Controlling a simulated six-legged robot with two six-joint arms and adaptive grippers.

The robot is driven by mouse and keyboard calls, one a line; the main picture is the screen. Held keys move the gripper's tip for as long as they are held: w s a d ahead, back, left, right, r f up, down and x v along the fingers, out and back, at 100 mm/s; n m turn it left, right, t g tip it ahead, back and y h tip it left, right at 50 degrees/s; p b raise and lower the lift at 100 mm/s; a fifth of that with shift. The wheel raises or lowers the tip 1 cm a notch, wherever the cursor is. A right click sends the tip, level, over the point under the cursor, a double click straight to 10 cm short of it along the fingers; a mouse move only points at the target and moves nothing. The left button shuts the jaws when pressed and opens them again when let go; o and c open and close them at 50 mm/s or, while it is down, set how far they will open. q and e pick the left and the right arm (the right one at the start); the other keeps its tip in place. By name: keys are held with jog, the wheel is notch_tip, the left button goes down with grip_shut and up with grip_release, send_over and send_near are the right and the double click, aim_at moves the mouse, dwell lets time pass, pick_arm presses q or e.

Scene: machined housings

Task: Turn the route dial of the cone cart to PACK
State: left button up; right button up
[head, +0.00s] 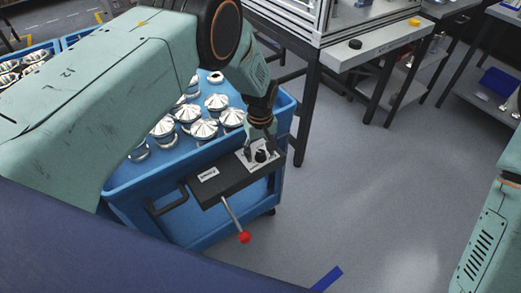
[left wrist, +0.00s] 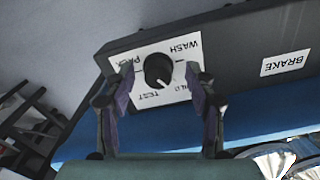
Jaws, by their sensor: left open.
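The route dial (head: 261,156) is a black knob on a white plate atop the dark control box (head: 227,183) of the blue cone cart (head: 160,177). In the left wrist view the dial (left wrist: 158,69) sits among the words WASH, PACK and TEST, with a fourth word partly hidden. Its white pointer mark faces down in the picture, toward the side of TEST and the partly hidden word. My left gripper (head: 262,138) is above the plate, pointing down. In the left wrist view its open fingers (left wrist: 160,75) stand on either side of the dial, with gaps visible.
A brake lever with a red knob (head: 244,237) sticks out from the box, near a BRAKE label (left wrist: 285,64). Several silver cone parts (head: 204,129) stand in the cart behind the box. A machine table (head: 375,45) stands behind.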

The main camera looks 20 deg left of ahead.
pick_arm(q)
jog(key=shift+w+f, duration=0.15)
jog(key=shift+w, duration=0.05)
jog(key=c, duration=0.4)
jog(key=shift+s, duration=0.1)
jog(key=c, duration=0.7)
jog(key=shift+c, duration=0.2)
